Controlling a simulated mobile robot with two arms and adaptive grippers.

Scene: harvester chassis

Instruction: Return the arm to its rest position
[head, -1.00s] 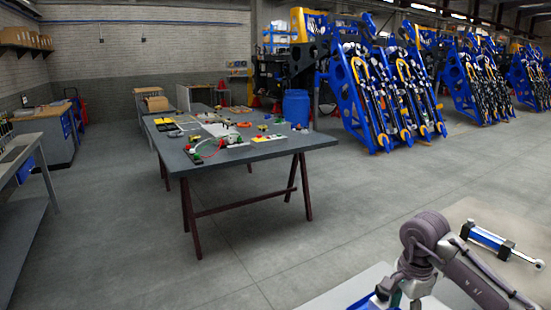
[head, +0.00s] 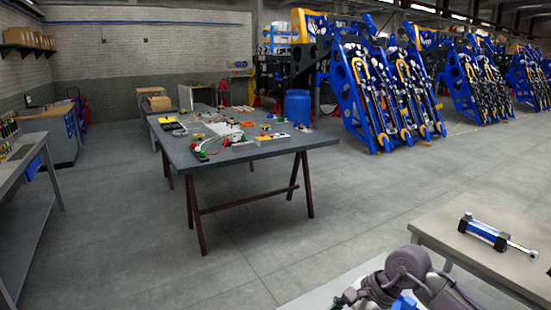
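My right arm shows folded at the bottom right of the head view, as grey rounded links low over a pale surface (head: 325,292). Its end, with what looks like my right gripper (head: 352,297), is at the bottom edge. It is too small and cut off to tell whether it is open or shut, and I see nothing clearly held. My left arm and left gripper are not in view.
A blue and silver cylinder (head: 487,233) lies on a beige table (head: 450,222) at the right. A dark workbench (head: 215,158) with several small parts stands ahead. Blue racks (head: 357,95) stand behind, and a bench (head: 25,160) at left. Open floor (head: 130,240) lies between.

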